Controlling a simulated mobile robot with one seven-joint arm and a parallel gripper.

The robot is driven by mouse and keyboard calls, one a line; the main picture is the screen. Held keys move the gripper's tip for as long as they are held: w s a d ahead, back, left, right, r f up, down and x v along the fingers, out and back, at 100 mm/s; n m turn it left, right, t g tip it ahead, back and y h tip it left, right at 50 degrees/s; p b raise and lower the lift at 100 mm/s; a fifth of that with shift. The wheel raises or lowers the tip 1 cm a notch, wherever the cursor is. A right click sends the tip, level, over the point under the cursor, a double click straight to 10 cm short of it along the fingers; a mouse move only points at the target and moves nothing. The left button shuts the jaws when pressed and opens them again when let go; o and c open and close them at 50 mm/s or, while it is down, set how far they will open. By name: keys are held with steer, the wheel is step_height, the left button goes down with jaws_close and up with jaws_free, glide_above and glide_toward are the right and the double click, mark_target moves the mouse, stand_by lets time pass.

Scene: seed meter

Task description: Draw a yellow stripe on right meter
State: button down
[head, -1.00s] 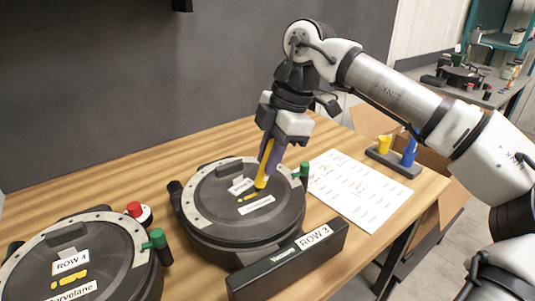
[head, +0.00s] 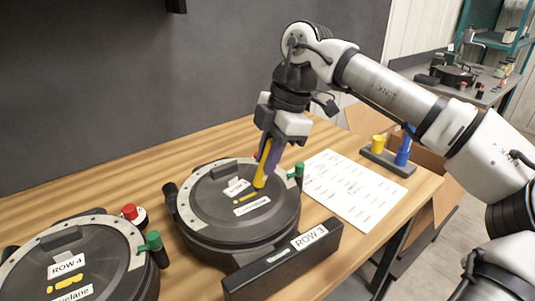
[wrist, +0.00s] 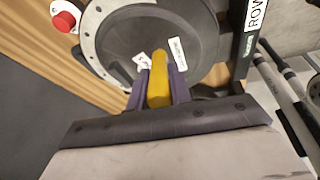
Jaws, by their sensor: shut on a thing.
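The right meter (head: 200,215), a round dark seed meter with a grey rim, stands on the wooden table behind the ROW 3 block. My gripper (head: 268,160) is shut on a yellow marker (head: 262,172), held tilted above the lid. The marker's lower end is at the lid, beside a short yellow stripe (head: 247,198) between two white labels. Contact of the tip is too small to tell. In the wrist view the marker (wrist: 159,82) lies between the purple fingers and hides the stripe. The left meter (head: 105,262), labelled ROW 4, bears yellow marks.
A red knob (head: 130,211) and green knobs stand beside the meters. The ROW 3 block (head: 285,262) is at the front. A white sheet (head: 350,190) lies right of the meter. A holder (head: 388,162) with a yellow and a blue piece stands at the table's right edge.

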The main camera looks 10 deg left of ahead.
mark_target(269, 140)
steer(key=shift+r+p, duration=2.4)
steer(key=shift+r, duration=0.65)
steer(key=shift+s+a+f+g+y+b, duration=0.15)
steer(key=shift+s+a+f+y+b, duration=0.25)
steer(key=shift+f, duration=0.6)
steer(key=shift+s+a+f+g+y+b, duration=0.1)
steer(key=shift+s+a+f+y+b, duration=0.3)
steer(key=shift+f, duration=0.65)
steer(key=shift+s+a+f+g+y+b, duration=0.15)
steer(key=shift+s+f+y+b, duration=0.2)
steer(key=shift+f+b, duration=0.5)
steer(key=shift+f, duration=0.5)
steer(key=shift+w+d+p, duration=0.4)
steer(key=shift+w+d, duration=0.8)
steer(key=shift+d, duration=0.1)
